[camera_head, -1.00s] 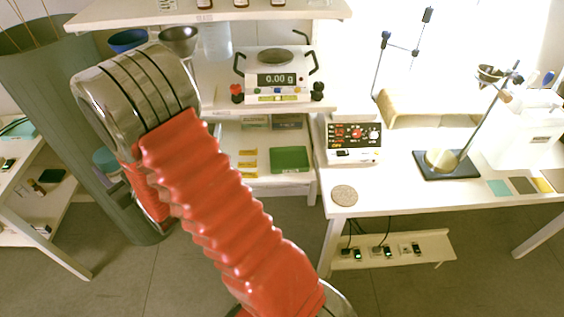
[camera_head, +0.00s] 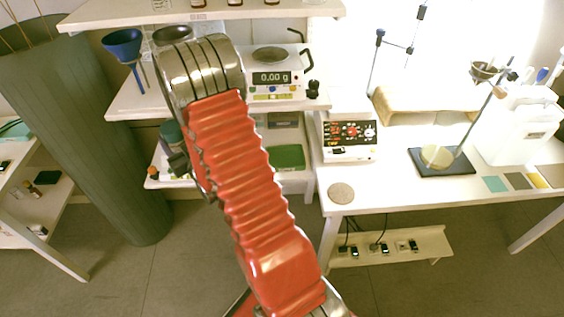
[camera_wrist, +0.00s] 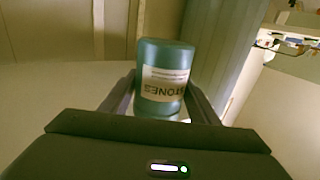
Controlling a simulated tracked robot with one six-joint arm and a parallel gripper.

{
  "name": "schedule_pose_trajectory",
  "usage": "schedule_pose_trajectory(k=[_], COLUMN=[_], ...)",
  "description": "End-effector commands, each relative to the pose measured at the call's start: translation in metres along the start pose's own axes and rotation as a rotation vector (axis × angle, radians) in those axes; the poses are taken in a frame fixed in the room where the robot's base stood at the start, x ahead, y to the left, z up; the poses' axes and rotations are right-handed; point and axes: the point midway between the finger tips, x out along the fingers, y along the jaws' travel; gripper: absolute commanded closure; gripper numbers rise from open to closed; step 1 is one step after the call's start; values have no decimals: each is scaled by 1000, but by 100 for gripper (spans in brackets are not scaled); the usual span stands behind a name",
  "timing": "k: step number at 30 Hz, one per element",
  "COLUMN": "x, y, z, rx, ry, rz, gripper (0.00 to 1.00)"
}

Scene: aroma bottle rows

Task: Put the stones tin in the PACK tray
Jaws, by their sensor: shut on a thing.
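The stones tin (camera_wrist: 164,75) is a teal cylinder with a white label reading "STONES", which appears upside down in the wrist view. My gripper (camera_wrist: 162,98) is shut on it, one dark finger on each side. In the head view the teal tin (camera_head: 172,133) shows just left of my arm, and my gripper (camera_head: 178,157) is mostly hidden behind my red arm. No PACK label can be read in either view.
A shelf unit holds a balance (camera_head: 275,78) and a blue funnel (camera_head: 122,44). A green tray (camera_head: 287,157) lies on its lower shelf, partly behind my arm. A grey-green column (camera_head: 85,130) stands left. The white bench (camera_head: 400,190) at right carries instruments.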

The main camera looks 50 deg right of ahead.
Motion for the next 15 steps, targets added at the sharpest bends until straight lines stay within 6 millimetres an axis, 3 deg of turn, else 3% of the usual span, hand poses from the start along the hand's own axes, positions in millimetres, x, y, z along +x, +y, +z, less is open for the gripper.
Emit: schedule_pose_trajectory(k=[3,15], x=[-4,-40], y=[45,179], z=[7,33], rx=[-1,0], ry=[2,-1], rz=[53,209], gripper=[99,99])
